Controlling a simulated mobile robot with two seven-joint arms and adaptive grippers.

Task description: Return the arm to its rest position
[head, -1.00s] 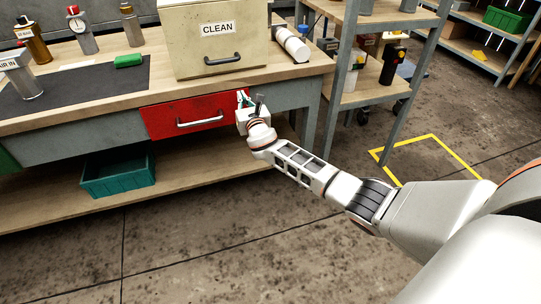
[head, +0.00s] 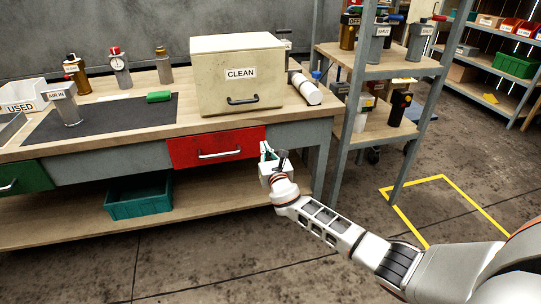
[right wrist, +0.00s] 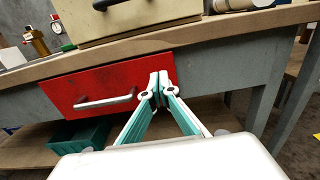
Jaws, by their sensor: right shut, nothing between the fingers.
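My right arm reaches in from the lower right in the head view. Its gripper (head: 265,152) is in front of the workbench, just right of the red drawer's (head: 216,147) handle. In the right wrist view the gripper's (right wrist: 158,84) two teal and white fingers meet at their tips, with nothing between them. The tips overlap the right end of the red drawer front; the drawer handle (right wrist: 104,100) lies to their left, apart from them. The red drawer looks closed. My left gripper is not in view.
The workbench carries a CLEAN box (head: 238,90), a dark mat (head: 100,118) and several fittings. A green bin (head: 138,198) sits on the lower shelf. A shelf rack (head: 385,70) stands right of the bench. The floor (head: 210,265) in front is open, with a yellow outline (head: 445,178) at right.

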